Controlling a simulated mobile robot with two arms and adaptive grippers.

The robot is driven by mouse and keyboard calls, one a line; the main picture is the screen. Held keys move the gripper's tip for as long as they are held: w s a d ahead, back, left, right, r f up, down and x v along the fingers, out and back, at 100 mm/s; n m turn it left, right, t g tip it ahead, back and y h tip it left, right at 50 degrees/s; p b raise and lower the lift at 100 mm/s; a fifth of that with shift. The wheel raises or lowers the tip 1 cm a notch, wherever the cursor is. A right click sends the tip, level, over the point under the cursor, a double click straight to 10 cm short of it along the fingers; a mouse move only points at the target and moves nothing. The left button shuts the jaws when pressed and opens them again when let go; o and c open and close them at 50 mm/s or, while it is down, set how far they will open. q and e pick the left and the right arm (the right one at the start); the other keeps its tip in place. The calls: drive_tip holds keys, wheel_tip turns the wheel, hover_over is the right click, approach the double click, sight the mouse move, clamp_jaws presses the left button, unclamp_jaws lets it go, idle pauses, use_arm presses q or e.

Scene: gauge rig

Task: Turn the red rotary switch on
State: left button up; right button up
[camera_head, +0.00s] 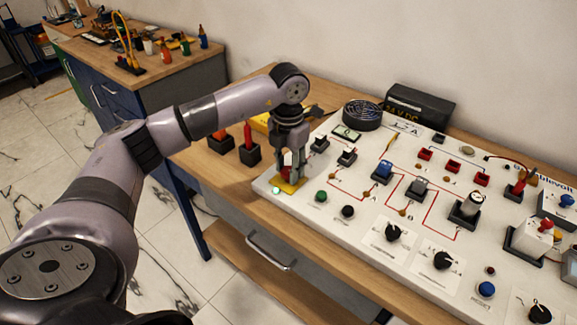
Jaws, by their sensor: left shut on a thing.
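The red rotary switch (287,171) sits on a small yellow plate (291,187) at the near left corner of the white panel. Only a sliver of its red shows between my fingers, so how far it is turned cannot be told. My left gripper (289,172) points down over the yellow plate and is shut on the red switch. My right gripper is not in view.
The white panel (335,205) carries black knobs, push buttons, toggle switches and red-lined circuits. Sockets with red plugs (249,150) stand left of my gripper. A black fan (362,115) and a 24 V DC box (420,104) stand behind. A second workbench (180,69) is at the back left.

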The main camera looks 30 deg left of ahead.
sight(288, 170)
use_arm(q)
drive_tip(key=o, duration=1.2)
drive_tip(key=shift+c, duration=0.2)
wheel_tip(288, 170, up, 12)
